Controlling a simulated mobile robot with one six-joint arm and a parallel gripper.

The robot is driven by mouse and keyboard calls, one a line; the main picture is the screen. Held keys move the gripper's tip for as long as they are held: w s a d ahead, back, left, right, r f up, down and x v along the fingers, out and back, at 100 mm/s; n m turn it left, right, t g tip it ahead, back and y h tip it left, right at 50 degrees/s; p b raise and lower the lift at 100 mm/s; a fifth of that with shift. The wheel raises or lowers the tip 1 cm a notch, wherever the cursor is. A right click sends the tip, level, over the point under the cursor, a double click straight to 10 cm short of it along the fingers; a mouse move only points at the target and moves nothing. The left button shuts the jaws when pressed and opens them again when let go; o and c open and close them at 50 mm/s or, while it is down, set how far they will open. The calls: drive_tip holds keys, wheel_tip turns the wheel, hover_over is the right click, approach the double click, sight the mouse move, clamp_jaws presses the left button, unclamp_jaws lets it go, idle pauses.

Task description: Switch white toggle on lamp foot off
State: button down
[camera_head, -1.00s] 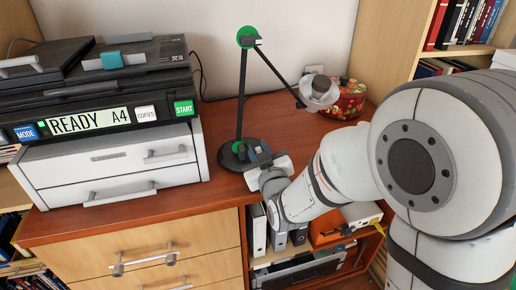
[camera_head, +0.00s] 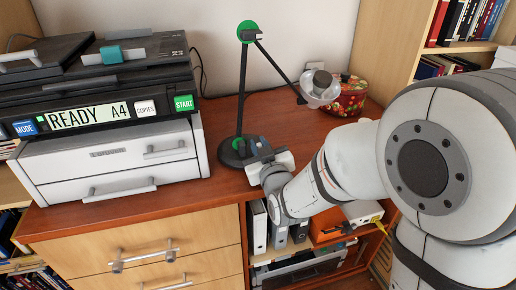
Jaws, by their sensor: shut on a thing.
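A desk lamp with a round black foot (camera_head: 229,153), a black jointed arm (camera_head: 243,85) and green joint discs stands on the red-brown desk top. Its lamp head (camera_head: 319,90) hangs to the right. My gripper (camera_head: 258,149) is at the right side of the lamp foot, reaching in from the right. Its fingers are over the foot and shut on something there. The white toggle cannot be made out; my gripper covers that part of the foot.
A printer (camera_head: 100,120) with a lit "READY A4" panel stands left of the lamp. A red patterned tin (camera_head: 350,97) stands at the back right. Binders (camera_head: 258,228) and an orange box (camera_head: 328,224) sit on the shelf below. Bare desk lies behind the gripper.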

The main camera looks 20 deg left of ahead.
drive_tip(key=m+b, duration=0.1)
drive_tip(key=b, duration=0.1)
drive_tip(key=m+b, duration=0.1)
drive_tip(key=b, duration=0.1)
drive_tip(key=shift+w+d+f+m, duration=0.15)
drive_tip(key=shift+d+f+m, duration=0.1)
drive_tip(key=shift+f+m, duration=0.05)
drive_tip(key=m+b, duration=0.1)
drive_tip(key=b, duration=0.1)
drive_tip(key=m+b, duration=0.2)
drive_tip(key=shift+w+d+r, duration=0.15)
drive_tip(key=shift+w+d, duration=0.05)
drive_tip(key=shift+d, duration=0.1)
drive_tip(key=shift+m, duration=0.3)
drive_tip(key=c, duration=1.7)
unclamp_jaws()
drive_tip(key=shift+r, duration=0.1)
drive_tip(key=p+v, duration=0.1)
drive_tip(key=v, duration=0.7)
drive_tip(key=shift+w, duration=0.1)
